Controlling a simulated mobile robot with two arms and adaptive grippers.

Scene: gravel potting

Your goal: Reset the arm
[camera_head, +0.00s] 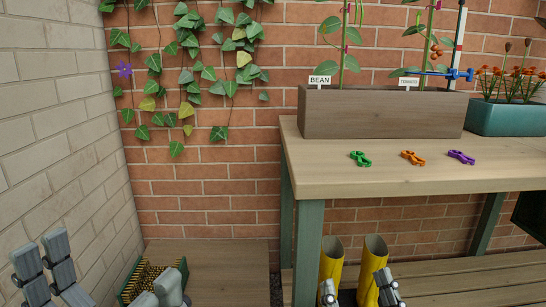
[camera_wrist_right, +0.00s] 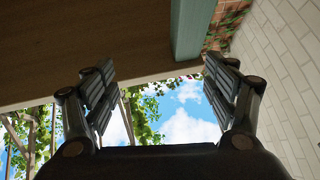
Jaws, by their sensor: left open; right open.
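My left gripper (camera_head: 108,278) is at the bottom left of the head view. Its grey fingers stand wide apart, with nothing between them that they hold. My right gripper (camera_head: 357,290) is at the bottom edge, in front of the yellow boots, with its fingers apart and empty. In the right wrist view the right gripper (camera_wrist_right: 160,88) shows both dark fingers spread, with sky and leaves beyond. Both grippers are below the level of the wooden tabletop (camera_head: 320,178) in the head view, and most of both arms is out of view.
A planter (camera_head: 380,113) labelled BEAN stands on the table. Green (camera_head: 360,158), orange (camera_head: 413,158) and purple (camera_head: 461,157) clips lie before it. A teal pot (camera_head: 505,118) is at right. Yellow boots (camera_head: 331,259) and a bristled brush-like thing (camera_head: 150,277) are below. The table's underside (camera_wrist_right: 130,35) fills the wrist view's top.

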